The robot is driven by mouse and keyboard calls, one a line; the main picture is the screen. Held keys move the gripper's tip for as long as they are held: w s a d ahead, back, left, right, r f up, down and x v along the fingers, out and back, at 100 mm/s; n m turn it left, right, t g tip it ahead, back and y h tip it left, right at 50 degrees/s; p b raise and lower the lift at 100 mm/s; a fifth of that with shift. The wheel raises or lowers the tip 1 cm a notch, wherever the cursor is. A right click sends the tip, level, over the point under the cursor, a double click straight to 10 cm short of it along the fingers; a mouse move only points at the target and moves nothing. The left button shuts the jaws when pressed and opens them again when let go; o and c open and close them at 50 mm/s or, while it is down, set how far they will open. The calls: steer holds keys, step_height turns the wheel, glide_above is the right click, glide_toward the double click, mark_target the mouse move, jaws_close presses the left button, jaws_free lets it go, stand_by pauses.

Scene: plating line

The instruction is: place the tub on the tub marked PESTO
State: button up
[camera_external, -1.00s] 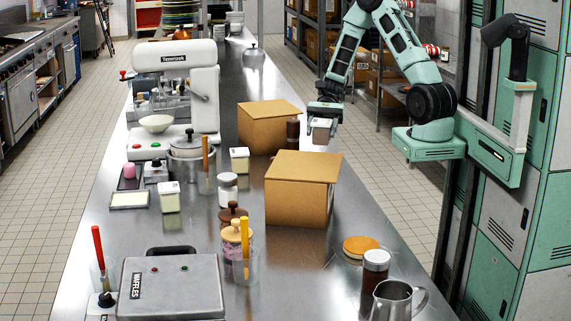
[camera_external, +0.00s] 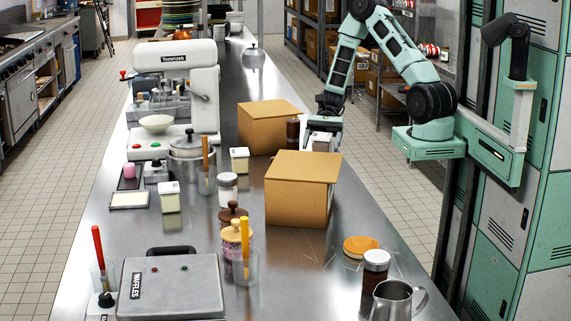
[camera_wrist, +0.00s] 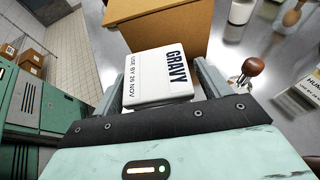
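My gripper (camera_external: 323,132) is shut on a white tub (camera_external: 321,143). In the wrist view the tub (camera_wrist: 158,75) sits between the two fingers, its lid marked GRAVY with a use-by date. It is low behind the front cardboard box, near the counter's right edge; whether it touches anything below is hidden. A white tub (camera_external: 239,160) with green-tinted contents stands left of the boxes, and another similar tub (camera_external: 169,197) stands nearer the front left. Their labels are too small to read, and I cannot tell which is marked PESTO. A label starting HUM (camera_wrist: 309,90) shows at the wrist view's right edge.
Two cardboard boxes (camera_external: 302,190) (camera_external: 268,126) stand close to my gripper. A dark jar (camera_external: 293,133) is just left of it.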

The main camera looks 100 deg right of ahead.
mark_target(325, 137)
steer(key=shift+r, duration=0.2)
steer(key=b+v, duration=0.2)
steer(key=v, duration=1)
steer(key=w+a+n+g, duration=0.1)
steer(key=a+n+g, duration=0.1)
steer(key=a, duration=0.2)
steer(key=w+a+n+g+h, duration=0.1)
steer(key=a+n+g, duration=0.1)
steer(key=a, duration=0.1)
steer(key=w+a+n+g, duration=0.1)
steer(key=a+n, duration=0.1)
steer(key=a, duration=0.2)
steer(key=shift+w+a+r+n+g+h, duration=0.3)
steer(key=shift+a+r+g+h, duration=0.05)
steer(key=shift+a+g+h, duration=0.05)
steer(key=s+a+n+h, duration=0.3)
steer(key=s+a+n, duration=0.1)
steer(key=a+n, duration=0.4)
steer(key=s+a+r+n+h, duration=0.1)
steer(key=s+a+n+h, duration=0.2)
steer(key=a+n, duration=0.5)
steer(key=s+a+n+h, duration=0.4)
steer(key=a+n, duration=0.3)
steer(key=a, duration=0.5)
steer(key=shift+s+r+n, duration=0.4)
steer(key=shift+s, duration=0.5)
steer(key=shift+a, duration=0.15)
